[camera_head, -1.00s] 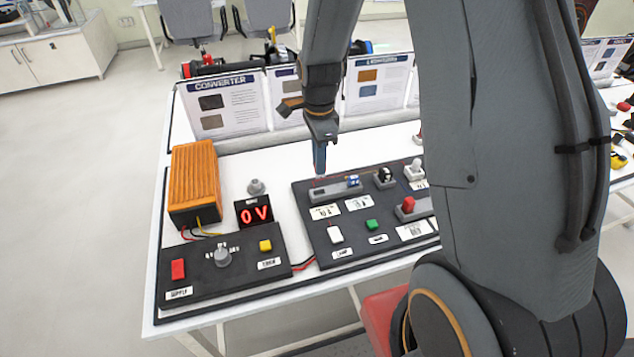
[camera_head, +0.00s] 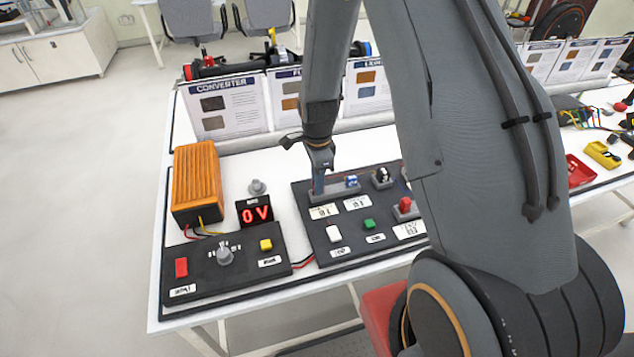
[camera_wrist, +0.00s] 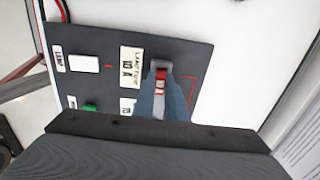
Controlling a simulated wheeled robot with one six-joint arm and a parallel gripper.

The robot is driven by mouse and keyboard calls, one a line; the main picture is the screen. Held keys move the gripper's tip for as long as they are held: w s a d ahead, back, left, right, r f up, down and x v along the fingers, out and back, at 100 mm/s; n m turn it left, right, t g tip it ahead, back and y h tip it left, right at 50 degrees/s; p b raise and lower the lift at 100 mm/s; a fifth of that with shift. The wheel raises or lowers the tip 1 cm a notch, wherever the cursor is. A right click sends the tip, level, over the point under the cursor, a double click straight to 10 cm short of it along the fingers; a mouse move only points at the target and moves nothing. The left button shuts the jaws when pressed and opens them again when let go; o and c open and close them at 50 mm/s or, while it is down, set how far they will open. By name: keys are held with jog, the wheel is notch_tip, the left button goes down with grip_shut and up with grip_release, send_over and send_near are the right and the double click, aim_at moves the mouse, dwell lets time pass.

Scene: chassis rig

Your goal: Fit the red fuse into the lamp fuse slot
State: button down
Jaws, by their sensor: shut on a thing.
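In the wrist view, my gripper (camera_wrist: 163,98) is shut on the red fuse (camera_wrist: 160,84), which shows as a small red and pale piece between the fingertips. The fuse lies over the grey lamp fuse slot (camera_wrist: 162,65), beside a white label (camera_wrist: 130,68) reading lamp fuse. I cannot tell how deep the fuse sits, because the fingers cover part of it. In the head view, my gripper (camera_head: 318,186) points straight down at the left end of the grey fuse holder (camera_head: 335,193) on the dark panel. The fuse itself is hidden there.
A black switch (camera_head: 383,175), a green button (camera_head: 369,224) and a white button (camera_head: 334,233) are close by. The orange converter (camera_head: 197,185) and a 0 V display (camera_head: 255,213) stand left. Upright cards (camera_head: 225,108) line the back.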

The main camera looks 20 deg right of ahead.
jog(key=shift+f, duration=0.1)
jog(key=c, duration=1.8)
grip_release()
notch_tip(320, 180, up, 11)
jog(key=b, duration=0.3)
jog(key=s+r+n, duration=0.2)
jog(key=s+n, duration=0.6)
jog(key=n, duration=0.1)
jog(key=s+r+n+t, duration=0.1)
jog(key=s+r+n, duration=0.2)
jog(key=s+n, duration=0.5)
jog(key=shift+r+n+t+b, duration=0.3)
jog(key=shift+n, duration=0.2)
jog(key=shift+f+b, duration=0.4)
jog(key=shift+f, duration=0.05)
